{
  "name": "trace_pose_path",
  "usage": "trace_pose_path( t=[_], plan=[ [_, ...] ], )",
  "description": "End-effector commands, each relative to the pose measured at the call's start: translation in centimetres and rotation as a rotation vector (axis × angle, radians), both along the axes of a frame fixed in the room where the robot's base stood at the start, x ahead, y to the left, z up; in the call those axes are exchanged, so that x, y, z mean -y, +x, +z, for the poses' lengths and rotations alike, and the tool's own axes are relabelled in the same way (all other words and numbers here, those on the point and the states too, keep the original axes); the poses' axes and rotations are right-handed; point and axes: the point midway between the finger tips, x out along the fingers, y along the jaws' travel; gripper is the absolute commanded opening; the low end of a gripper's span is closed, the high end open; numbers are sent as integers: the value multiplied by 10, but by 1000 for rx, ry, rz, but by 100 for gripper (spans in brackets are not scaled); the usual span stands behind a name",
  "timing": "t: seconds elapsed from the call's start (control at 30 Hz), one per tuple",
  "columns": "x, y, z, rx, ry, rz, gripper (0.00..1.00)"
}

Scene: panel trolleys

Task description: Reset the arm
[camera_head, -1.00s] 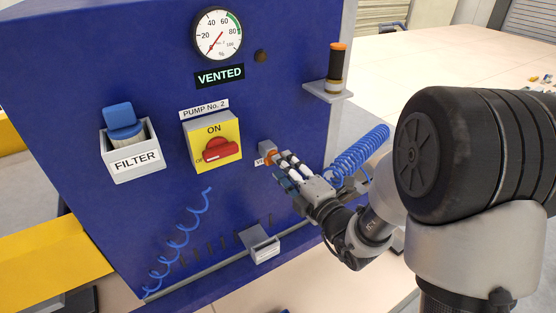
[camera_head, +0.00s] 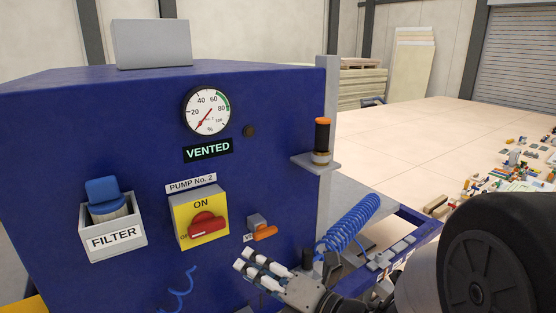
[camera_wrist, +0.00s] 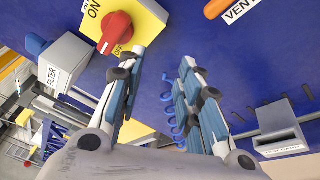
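My gripper (camera_head: 248,262) is in front of the blue panel, below and left of the orange vent lever (camera_head: 265,232) and apart from it. In the wrist view my gripper (camera_wrist: 161,62) has its two fingers apart with nothing between them. The vent lever (camera_wrist: 215,9) shows at the top edge there. The red pump switch (camera_head: 208,224) sits on its yellow plate above and left of the gripper; the switch also shows in the wrist view (camera_wrist: 115,30). My forearm covers the panel's lower right.
A dial gauge (camera_head: 207,111) reads near zero above a VENTED sign (camera_head: 208,150). A filter box (camera_head: 113,238) sticks out at left. A blue coiled hose (camera_head: 350,226) and a shelf (camera_head: 316,161) with an orange-capped cylinder (camera_head: 322,135) stand at right. Scattered parts lie farther right.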

Motion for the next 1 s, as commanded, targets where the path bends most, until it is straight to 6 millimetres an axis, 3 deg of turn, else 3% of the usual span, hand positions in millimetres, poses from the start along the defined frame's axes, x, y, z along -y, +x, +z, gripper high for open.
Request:
trace_pose_path(
  t=[0.1,0.17,0.33,0.4,0.53,0.63,0.77,0.8,0.9,1.0],
  plan=[
    [-29,-61,-15,280,-273,254,32],
    [-37,-93,-27,430,-415,384,32],
    [-26,-170,-78,886,-812,752,32],
    [-10,-193,-103,1077,-973,908,32],
    [36,-221,-147,1424,-1264,1218,32],
    [80,-228,-172,1663,-1470,1481,32],
    [134,-227,-186,1883,-1671,1821,32],
    [147,-226,-187,-1843,1638,-1830,32],
    [172,-224,-185,-1688,1508,-1781,32],
    [184,-222,-182,-1608,1440,-1758,32]
  ],
)
